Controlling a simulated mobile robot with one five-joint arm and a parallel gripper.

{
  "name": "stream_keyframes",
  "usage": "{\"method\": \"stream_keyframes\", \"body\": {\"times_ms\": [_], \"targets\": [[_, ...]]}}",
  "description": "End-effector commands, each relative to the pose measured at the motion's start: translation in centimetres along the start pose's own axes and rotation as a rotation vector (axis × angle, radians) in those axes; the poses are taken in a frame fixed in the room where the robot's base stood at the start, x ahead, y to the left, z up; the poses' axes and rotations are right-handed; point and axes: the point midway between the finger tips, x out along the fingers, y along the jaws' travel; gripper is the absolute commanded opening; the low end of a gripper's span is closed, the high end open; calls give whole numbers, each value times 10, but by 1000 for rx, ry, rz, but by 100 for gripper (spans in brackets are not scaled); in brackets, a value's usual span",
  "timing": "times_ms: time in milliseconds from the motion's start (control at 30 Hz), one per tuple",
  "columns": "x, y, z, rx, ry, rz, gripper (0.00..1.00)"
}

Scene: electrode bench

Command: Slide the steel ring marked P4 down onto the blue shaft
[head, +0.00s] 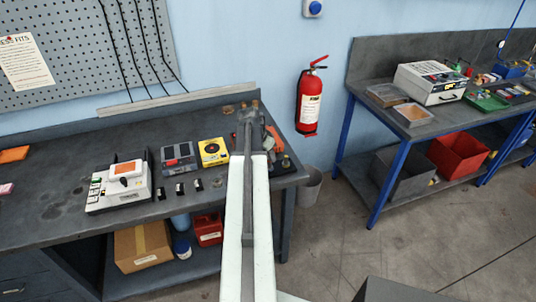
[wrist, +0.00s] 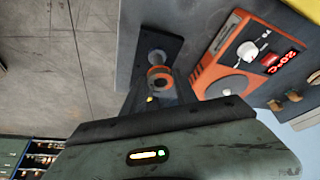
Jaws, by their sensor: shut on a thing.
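My gripper (wrist: 160,90) is shut on a small ring-shaped thing (wrist: 160,77), seen in the wrist view with an orange rim and a grey inside. No P4 mark can be read on it. Just beyond it in that view is a round grey metal end (wrist: 156,57) over a dark plate (wrist: 165,43); I cannot tell whether ring and metal end touch. No blue shaft can be made out. In the head view my arm reaches over the right end of the dark bench (head: 60,190) and hides most of the work spot.
An orange device with a lit display (wrist: 240,58) sits close on the right in the wrist view. On the bench are a white instrument (head: 120,187), a grey box (head: 178,157) and a yellow box (head: 213,152). The left bench top has free room.

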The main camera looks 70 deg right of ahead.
Motion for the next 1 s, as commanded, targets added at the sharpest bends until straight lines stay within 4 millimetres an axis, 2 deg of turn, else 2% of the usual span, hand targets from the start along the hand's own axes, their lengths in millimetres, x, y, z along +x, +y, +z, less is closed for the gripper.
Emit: {"method": "stream_keyframes", "body": {"times_ms": [333,700,733,800,833,1000], "targets": [[1,0,0,1,0,0,0],[12,1,4,1,0,0,0],[11,1,4,1,0,0,38],[10,1,4,1,0,0,57],[10,1,4,1,0,0,60],[10,1,3,1,0,1,60]]}}
